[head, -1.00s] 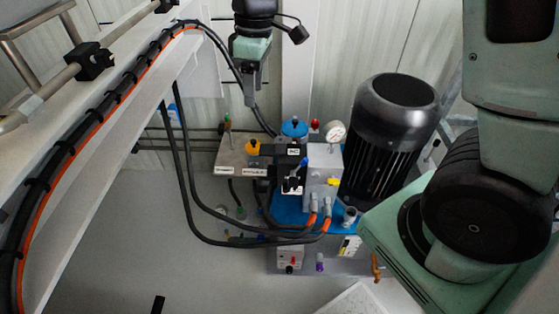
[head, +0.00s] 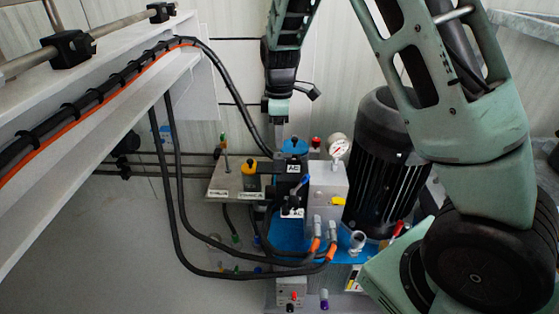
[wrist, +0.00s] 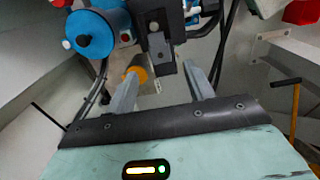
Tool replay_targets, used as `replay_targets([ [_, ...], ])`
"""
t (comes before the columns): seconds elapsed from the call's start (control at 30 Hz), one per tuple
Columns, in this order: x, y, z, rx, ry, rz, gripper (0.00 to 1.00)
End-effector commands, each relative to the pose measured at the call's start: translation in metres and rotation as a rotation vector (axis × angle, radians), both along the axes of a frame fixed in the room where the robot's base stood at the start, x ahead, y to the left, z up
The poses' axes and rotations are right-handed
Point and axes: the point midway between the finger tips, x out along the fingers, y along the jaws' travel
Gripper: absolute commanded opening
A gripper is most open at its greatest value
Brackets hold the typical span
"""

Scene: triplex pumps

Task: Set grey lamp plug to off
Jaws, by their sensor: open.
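My gripper (head: 278,130) points down at the back of the pump unit, close to the blue round cap (head: 294,147) in the head view. In the wrist view, my gripper (wrist: 162,72) is open, its two grey fingers apart with nothing held between them. A dark grey block (wrist: 165,82) shows between and beyond the fingers. An orange-yellow knob (wrist: 135,76) is beside the left fingertip; I cannot tell whether they touch. I cannot tell for sure which part is the grey lamp plug, or its setting. A black block marked "AC" (head: 293,169) sits on the unit.
A large black motor (head: 380,165) stands right of the unit. A pressure gauge (head: 339,146) and a red knob (head: 315,142) are at its back. Black hoses (head: 180,220) loop at the left. The blue cap also shows in the wrist view (wrist: 95,32), left of the fingers.

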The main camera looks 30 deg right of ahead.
Motion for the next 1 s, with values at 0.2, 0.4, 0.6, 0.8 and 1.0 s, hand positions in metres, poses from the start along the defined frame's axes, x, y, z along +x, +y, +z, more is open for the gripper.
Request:
replay_targets([
  [0.2, -0.001, 0.000, -0.049, -0.001, 0.003, 0.000, 0.53],
  [0.4, -0.001, 0.000, -0.077, 0.000, 0.002, -0.001, 0.53],
  [0.6, 0.000, 0.000, -0.088, 0.000, 0.000, 0.000, 0.53],
  [0.8, 0.000, 0.000, -0.089, 0.000, 0.000, 0.000, 0.53],
  [1.0, 0.000, 0.000, -0.088, 0.001, -0.001, 0.000, 0.19],
])
